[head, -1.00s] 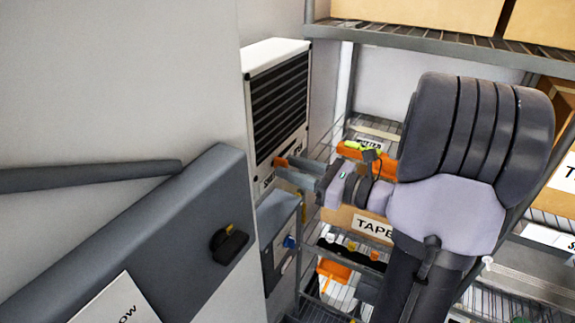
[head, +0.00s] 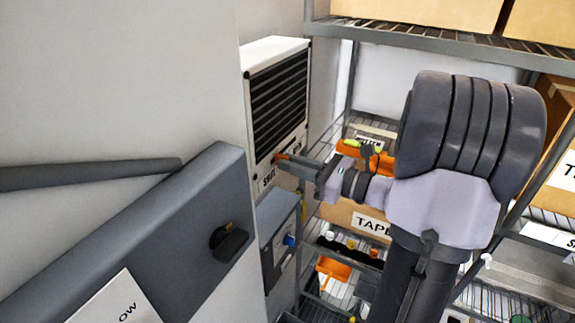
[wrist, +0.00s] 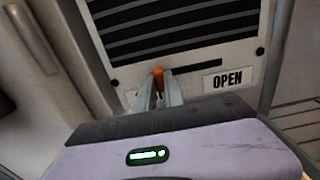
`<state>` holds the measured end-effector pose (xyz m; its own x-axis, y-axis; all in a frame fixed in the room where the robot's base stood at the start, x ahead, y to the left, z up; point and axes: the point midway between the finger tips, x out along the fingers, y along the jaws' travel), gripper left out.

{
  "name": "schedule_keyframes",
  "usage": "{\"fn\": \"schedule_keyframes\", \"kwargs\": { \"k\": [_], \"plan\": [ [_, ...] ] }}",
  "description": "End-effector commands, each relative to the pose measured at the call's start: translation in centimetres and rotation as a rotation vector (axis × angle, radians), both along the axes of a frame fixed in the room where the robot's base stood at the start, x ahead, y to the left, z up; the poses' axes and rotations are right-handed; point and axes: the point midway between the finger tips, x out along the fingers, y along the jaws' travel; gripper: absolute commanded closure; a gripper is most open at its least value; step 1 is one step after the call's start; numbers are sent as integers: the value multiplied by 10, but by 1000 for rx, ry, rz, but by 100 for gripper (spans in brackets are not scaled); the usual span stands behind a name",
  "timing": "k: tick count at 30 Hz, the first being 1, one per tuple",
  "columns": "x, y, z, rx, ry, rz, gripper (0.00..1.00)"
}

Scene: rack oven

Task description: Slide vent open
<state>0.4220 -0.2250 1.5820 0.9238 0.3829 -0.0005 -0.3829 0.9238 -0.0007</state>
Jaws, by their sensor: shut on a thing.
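The vent (head: 277,100) is a white wall unit with dark slats, at the centre left of the head view; its slats (wrist: 165,30) fill the top of the wrist view. Its orange slider knob (wrist: 158,76) sits below the slats, with a dark slot running to its right. My gripper (wrist: 159,88) is shut on the knob, its fingers hiding most of it; it also shows in the head view (head: 286,159). An OPEN label (wrist: 227,79) lies right of the knob. A SHUT label (head: 266,180) lies left of it.
A grey box (head: 278,238) with a blue knob is on the wall below the vent. A wire rack with a TAPE box (head: 365,222) and orange bins (head: 334,268) stands behind my arm.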

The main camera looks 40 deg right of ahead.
Motion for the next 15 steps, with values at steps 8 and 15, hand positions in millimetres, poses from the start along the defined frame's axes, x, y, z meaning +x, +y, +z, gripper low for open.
{"fn": "schedule_keyframes", "kwargs": {
  "k": [8, 15],
  "plan": [
    [4, -11, 0, 0, -1, -1, 100],
    [8, -20, 0, -1, -1, -1, 100]
  ]
}}
